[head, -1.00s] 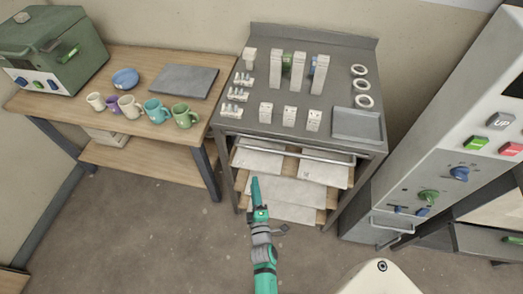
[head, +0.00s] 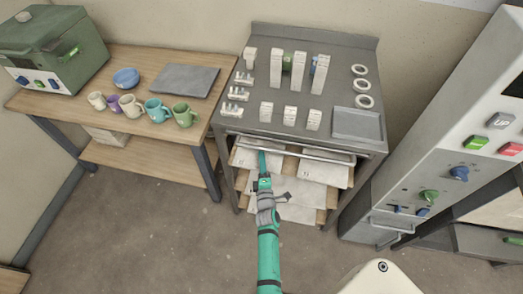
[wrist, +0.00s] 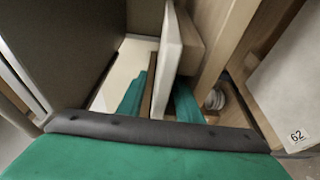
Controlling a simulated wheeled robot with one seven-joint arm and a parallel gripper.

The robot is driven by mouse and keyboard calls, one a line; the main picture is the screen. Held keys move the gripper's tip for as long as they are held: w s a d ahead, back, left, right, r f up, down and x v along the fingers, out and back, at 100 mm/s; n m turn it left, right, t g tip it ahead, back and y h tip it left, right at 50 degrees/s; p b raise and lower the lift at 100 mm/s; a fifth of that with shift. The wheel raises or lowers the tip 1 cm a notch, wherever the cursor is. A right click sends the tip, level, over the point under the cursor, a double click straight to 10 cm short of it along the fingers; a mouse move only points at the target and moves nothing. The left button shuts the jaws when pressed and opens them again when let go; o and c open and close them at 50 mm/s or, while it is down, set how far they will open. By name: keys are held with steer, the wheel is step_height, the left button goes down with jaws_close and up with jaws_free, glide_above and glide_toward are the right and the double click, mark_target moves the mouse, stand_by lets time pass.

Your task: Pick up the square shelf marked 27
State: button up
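My gripper (head: 262,160) reaches into the front of the metal rack, at the pale upper-left shelf slab (head: 246,157). In the wrist view its two teal fingers (wrist: 160,100) stand apart, one on each side of a white slab seen edge-on (wrist: 168,55). A gap shows between the left finger and the slab, so the gripper looks open around it. No number is readable on this slab. Another slab at the right of the wrist view carries the label 62 (wrist: 297,136). I cannot read a 27 anywhere.
The rack holds more slabs, at upper right (head: 325,171) and lower down (head: 298,188), on wooden supports. A metal rail (head: 295,150) crosses the rack's front under the worktop (head: 250,118). A kiln-like cabinet (head: 440,165) stands at right, a mug table (head: 140,60) at left.

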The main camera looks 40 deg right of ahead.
steer(key=shift+x, duration=1.55)
jaws_close()
steer(key=shift+r, duration=0.1)
